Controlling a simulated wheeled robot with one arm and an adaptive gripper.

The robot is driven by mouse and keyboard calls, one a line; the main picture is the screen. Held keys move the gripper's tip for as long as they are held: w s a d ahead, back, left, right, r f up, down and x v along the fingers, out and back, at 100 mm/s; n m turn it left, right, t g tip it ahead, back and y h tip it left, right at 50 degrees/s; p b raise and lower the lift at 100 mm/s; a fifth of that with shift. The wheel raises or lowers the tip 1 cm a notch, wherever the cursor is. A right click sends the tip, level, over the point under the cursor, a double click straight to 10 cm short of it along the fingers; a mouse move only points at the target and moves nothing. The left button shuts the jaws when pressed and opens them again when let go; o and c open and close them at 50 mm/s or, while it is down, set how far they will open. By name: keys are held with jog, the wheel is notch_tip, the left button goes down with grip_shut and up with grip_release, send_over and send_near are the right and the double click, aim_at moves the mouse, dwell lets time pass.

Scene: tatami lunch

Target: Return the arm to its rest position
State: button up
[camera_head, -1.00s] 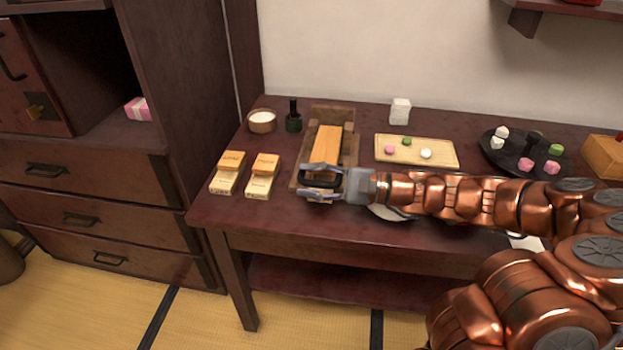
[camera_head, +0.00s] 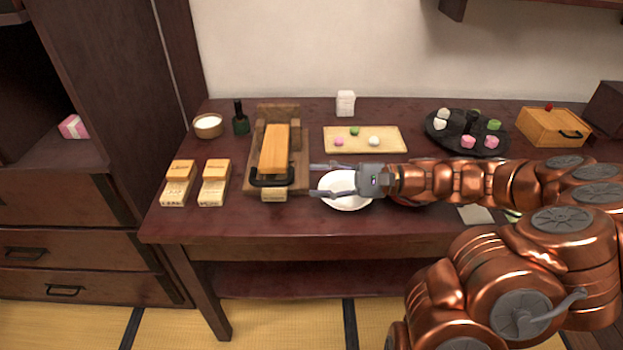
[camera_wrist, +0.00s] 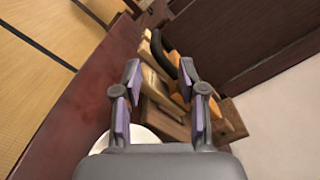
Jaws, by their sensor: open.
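My gripper (camera_head: 328,180) is open and empty in the head view, just above a white plate (camera_head: 345,201) on the dark wooden table (camera_head: 290,226). My copper arm reaches in from the right. To the left of the fingers, apart from them, is a wooden press (camera_head: 272,150) with a black handle. In the wrist view my gripper (camera_wrist: 163,95) shows its two fingers spread, with the press (camera_wrist: 176,85) beyond them. Part of the plate (camera_wrist: 143,134) shows below, partly hidden by the gripper.
Two wooden boxes (camera_head: 178,183) (camera_head: 214,183), a bowl (camera_head: 208,125) and a dark bottle (camera_head: 240,118) stand left. A light board (camera_head: 364,140) with sweets, a black tray (camera_head: 467,134) and a lidded box (camera_head: 553,127) lie behind the arm. A cabinet (camera_head: 110,110) stands at left.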

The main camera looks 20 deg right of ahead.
dwell(0.4)
jog(key=s+a+f+n+g+h, duration=0.3)
jog(key=s+a+n+g+h, duration=0.5)
jog(key=s+a, duration=0.45)
jog(key=s+d+f+n+h, duration=0.35)
jog(key=s+d+h, duration=0.55)
jog(key=s+d, duration=0.3)
notch_tip(320, 180, up, 24)
jog(key=s+p, duration=0.2)
jog(key=p, duration=1.9)
jog(key=shift+a+f+t+p, duration=0.2)
jog(key=shift+a+t+p, duration=0.1)
jog(key=shift+a, duration=0.15)
